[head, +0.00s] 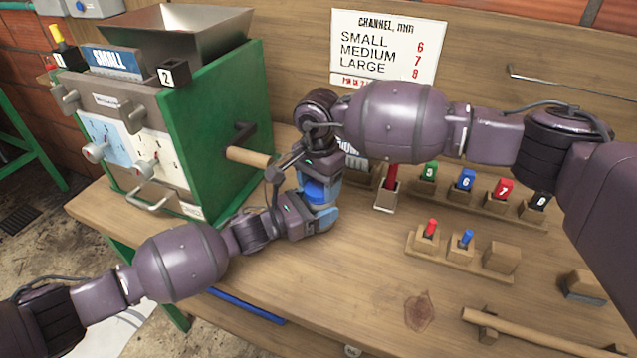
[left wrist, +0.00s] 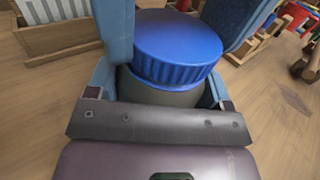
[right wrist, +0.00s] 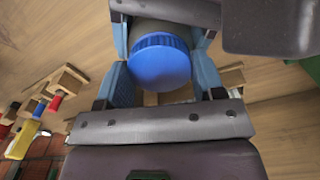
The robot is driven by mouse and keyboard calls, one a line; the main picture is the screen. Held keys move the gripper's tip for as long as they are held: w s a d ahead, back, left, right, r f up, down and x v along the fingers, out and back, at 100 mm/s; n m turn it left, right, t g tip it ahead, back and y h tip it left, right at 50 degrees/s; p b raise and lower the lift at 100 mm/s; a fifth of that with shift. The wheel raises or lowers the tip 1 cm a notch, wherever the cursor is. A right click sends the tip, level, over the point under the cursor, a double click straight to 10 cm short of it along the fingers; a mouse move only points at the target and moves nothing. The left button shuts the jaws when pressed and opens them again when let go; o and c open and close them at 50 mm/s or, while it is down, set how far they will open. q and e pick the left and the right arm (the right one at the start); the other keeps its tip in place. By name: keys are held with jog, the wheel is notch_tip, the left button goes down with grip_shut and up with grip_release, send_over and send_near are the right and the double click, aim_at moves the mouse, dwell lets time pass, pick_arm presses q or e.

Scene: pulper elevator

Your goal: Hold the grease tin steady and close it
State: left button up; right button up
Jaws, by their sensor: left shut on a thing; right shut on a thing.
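The grease tin has a grey body (left wrist: 165,96) and a ribbed blue lid (left wrist: 178,45) sitting on top of it. The lid also shows in the head view (head: 315,189) and the right wrist view (right wrist: 158,64). My left gripper (head: 322,216) is shut around the tin body from the lower left. My right gripper (head: 322,178) reaches in from above and is shut on the blue lid, one finger on each side. The two grippers are very close together. I cannot tell whether the lid is fully tight; the tin's base is hidden.
The green pulper (head: 225,125) stands to the left, its wooden handle (head: 249,157) reaching close to the grippers. Behind and right are a red-handled tool in a block (head: 390,180), numbered racks (head: 478,205) and a small peg stand (head: 455,255). The bench front (head: 340,275) is mostly clear.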

jog(key=o, duration=1)
jog(key=shift+r, duration=2.25)
jog(key=shift+c, duration=0.2)
jog(key=shift+r+n, duration=1.7)
jog(key=shift+r, duration=0.05)
